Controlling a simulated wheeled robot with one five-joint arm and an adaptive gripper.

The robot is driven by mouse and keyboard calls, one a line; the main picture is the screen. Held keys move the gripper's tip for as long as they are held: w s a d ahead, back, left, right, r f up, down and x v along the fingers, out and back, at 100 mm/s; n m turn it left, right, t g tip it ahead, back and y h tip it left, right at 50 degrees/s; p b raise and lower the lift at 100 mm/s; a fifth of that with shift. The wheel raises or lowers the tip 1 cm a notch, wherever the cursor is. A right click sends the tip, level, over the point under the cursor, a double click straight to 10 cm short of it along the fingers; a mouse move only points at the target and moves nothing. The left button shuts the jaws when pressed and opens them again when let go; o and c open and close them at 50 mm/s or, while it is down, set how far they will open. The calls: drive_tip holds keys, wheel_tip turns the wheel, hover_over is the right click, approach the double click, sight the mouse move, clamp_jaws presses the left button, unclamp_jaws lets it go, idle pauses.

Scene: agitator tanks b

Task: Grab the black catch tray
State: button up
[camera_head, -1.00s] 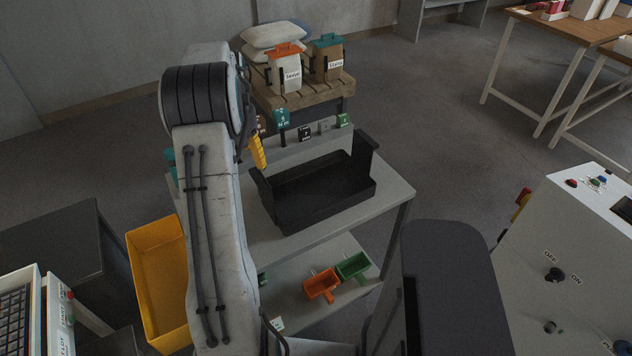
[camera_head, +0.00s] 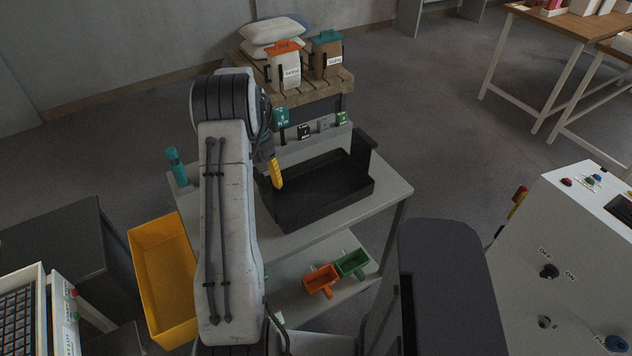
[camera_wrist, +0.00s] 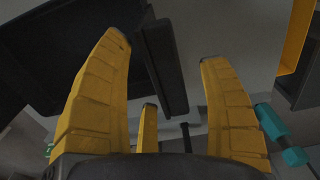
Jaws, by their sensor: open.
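The black catch tray (camera_head: 330,207) sits on the grey table and looks empty. Its right end has a raised upright handle; its left end is partly hidden behind my gripper. My gripper (camera_head: 276,172) is above the tray's left end, its yellow fingers pointing down. In the wrist view my gripper (camera_wrist: 165,52) is open, yellow fingers spread. The dark tray (camera_wrist: 60,45) fills the upper left, and a black bar that looks like its left handle (camera_wrist: 166,68) shows in the gap between the fingertips. I cannot tell whether any finger touches it.
A teal-topped tool (camera_head: 176,166) stands at the table's left edge; it shows close to the right finger in the wrist view (camera_wrist: 282,135). A yellow bin (camera_head: 160,270) is at left. Orange (camera_head: 320,279) and green (camera_head: 352,263) scoops lie on the lower shelf. Labelled containers stand behind.

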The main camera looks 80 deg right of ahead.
drive_tip(key=shift+c, duration=0.4)
drive_tip(key=c, duration=1.3)
drive_tip(key=shift+r, duration=0.1)
